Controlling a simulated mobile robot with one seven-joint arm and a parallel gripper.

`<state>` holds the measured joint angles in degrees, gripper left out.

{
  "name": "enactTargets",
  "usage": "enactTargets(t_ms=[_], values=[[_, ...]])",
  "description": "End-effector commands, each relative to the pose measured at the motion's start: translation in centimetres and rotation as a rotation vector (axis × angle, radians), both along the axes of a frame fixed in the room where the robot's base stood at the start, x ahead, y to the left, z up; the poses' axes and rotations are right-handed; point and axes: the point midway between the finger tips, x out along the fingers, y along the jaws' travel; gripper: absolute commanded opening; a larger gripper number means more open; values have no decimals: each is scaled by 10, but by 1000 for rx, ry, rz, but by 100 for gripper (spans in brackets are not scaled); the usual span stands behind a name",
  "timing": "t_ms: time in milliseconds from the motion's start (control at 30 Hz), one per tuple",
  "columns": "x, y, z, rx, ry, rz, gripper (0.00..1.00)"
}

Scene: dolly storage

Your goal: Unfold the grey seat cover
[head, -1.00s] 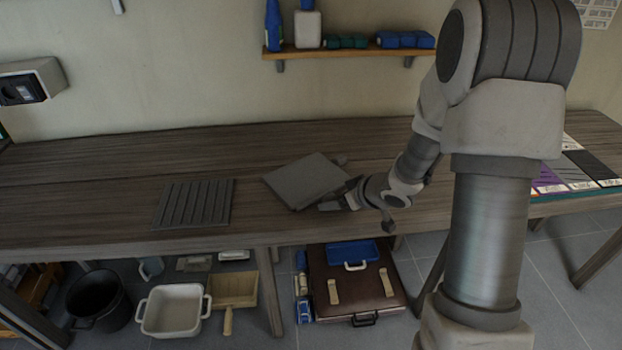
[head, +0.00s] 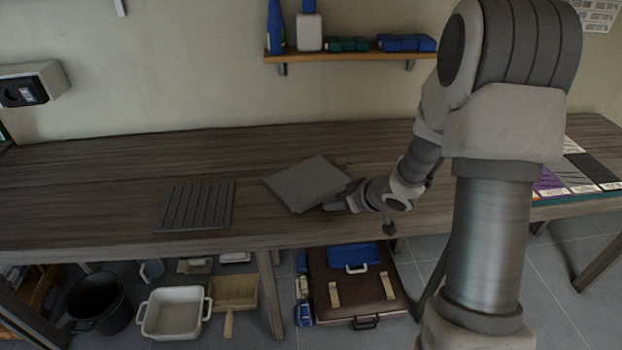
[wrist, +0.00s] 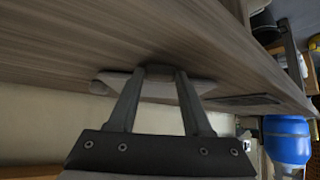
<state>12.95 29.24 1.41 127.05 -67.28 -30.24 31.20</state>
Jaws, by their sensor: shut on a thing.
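The grey seat cover (head: 306,182) lies folded as a flat square on the wooden table, turned at an angle. My gripper (head: 330,206) is low over the tabletop at the cover's front right edge and is shut on it. In the wrist view, the two fingers of my gripper (wrist: 160,74) reach to the cover's edge (wrist: 112,80), a pale strip against the table. The exact grip point is partly hidden, and I cannot tell how many layers it takes in.
A grey slatted mat (head: 196,206) lies left of the cover, with bare table between. Flat sheets (head: 570,175) lie at the right end. A shelf (head: 350,55) with bottles hangs above. A brown case (head: 355,285), white tub (head: 173,312) and black bucket (head: 100,303) stand below.

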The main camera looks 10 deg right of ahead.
Motion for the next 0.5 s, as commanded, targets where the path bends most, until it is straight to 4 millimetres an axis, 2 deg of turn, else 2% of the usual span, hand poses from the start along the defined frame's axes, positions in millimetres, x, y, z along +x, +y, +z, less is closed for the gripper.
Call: enactTargets(t_ms=[500], values=[[4,2,16,-29,52,1,32]])
